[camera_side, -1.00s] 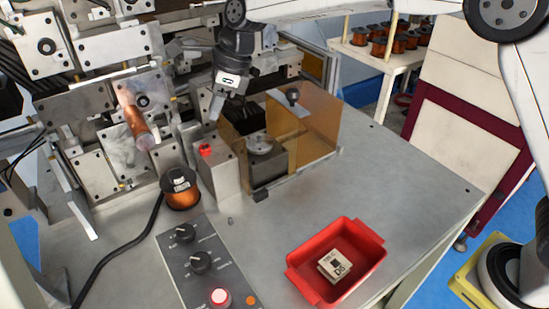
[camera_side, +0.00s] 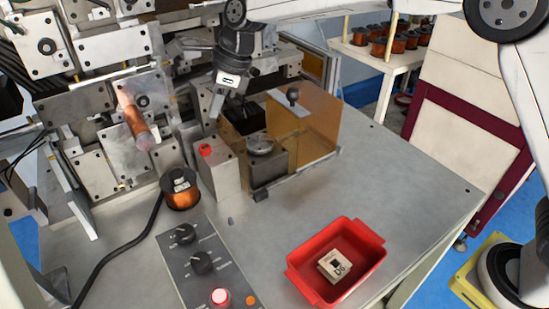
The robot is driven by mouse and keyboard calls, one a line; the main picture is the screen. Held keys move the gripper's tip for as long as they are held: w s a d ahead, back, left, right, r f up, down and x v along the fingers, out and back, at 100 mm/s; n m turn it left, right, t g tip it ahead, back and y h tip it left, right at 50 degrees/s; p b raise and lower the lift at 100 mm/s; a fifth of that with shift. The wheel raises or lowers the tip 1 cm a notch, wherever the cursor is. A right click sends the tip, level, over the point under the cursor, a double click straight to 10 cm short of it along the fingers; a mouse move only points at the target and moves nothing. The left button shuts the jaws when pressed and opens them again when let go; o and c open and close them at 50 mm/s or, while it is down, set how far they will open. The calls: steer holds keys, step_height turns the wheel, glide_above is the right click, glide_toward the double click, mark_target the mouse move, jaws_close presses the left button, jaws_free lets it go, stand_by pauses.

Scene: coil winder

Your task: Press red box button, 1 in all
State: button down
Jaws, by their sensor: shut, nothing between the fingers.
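The grey box (camera_side: 222,173) stands upright on the bench left of the amber guard. A red button (camera_side: 206,150) sits on its top at the left. My gripper (camera_side: 214,115) hangs from my arm above and slightly right of the red button. Its fingers are shut with nothing between them. It appears apart from the button, with a gap between fingertips and button in the picture. The button's top is in plain view.
An amber guard (camera_side: 315,120) and a round metal fixture (camera_side: 260,144) stand to the right. A copper spool (camera_side: 181,190) is at the left. A control panel (camera_side: 205,270) with a lit red button and a red tray (camera_side: 365,270) lie in front. The bench's right middle is clear.

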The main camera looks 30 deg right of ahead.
steer(key=shift+s+f, duration=0.1)
stand_by(0.9)
steer(key=s+a+n+t+y, duration=0.1)
steer(key=s+a+n+t, duration=0.8)
steer(key=n, duration=0.8)
steer(key=s+a+f+n+g+y, duration=0.1)
steer(key=s+a+n+g, duration=0.1)
steer(key=s+n, duration=0.3)
steer(key=s+a+f+n+g+y, duration=0.2)
steer(key=s+n+g, duration=0.2)
steer(key=s, duration=0.7)
steer(key=shift+s+a+f+n+g, duration=0.15)
steer(key=shift+s+f+n+g, duration=0.05)
steer(key=shift+s+n+g, duration=0.25)
steer(key=shift+f, duration=0.35)
